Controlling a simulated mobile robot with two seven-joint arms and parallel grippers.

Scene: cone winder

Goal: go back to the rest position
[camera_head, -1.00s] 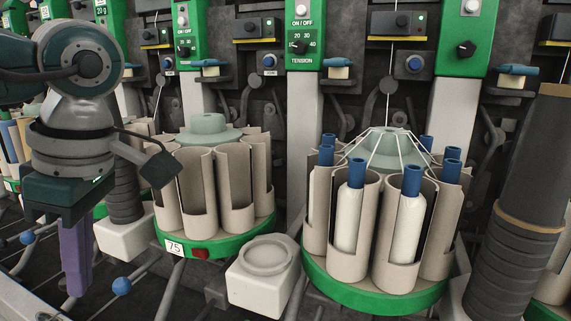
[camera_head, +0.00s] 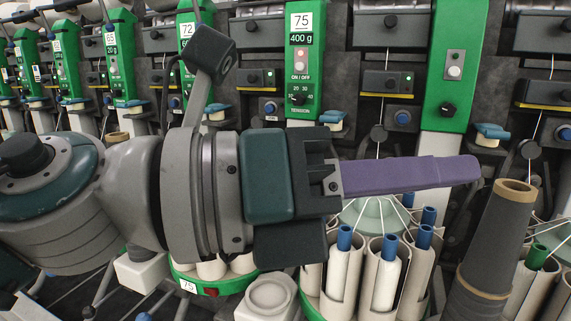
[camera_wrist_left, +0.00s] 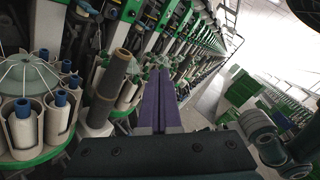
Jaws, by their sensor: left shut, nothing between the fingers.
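My left gripper (camera_head: 470,172) reaches across the middle of the head view from the left, its purple fingers closed together and pointing right. Nothing is between the fingers. The fingers also show in the left wrist view (camera_wrist_left: 158,100), pressed together and pointing away along the machine row. My right gripper is not in view in the head view.
A green-based bobbin carousel (camera_head: 312,300) holds white bobbins with blue tops below my left gripper. A dark tapered cone column (camera_head: 490,250) stands to the right. Green tension panels (camera_head: 303,60) line the machine behind. A floor aisle (camera_wrist_left: 208,100) shows in the left wrist view.

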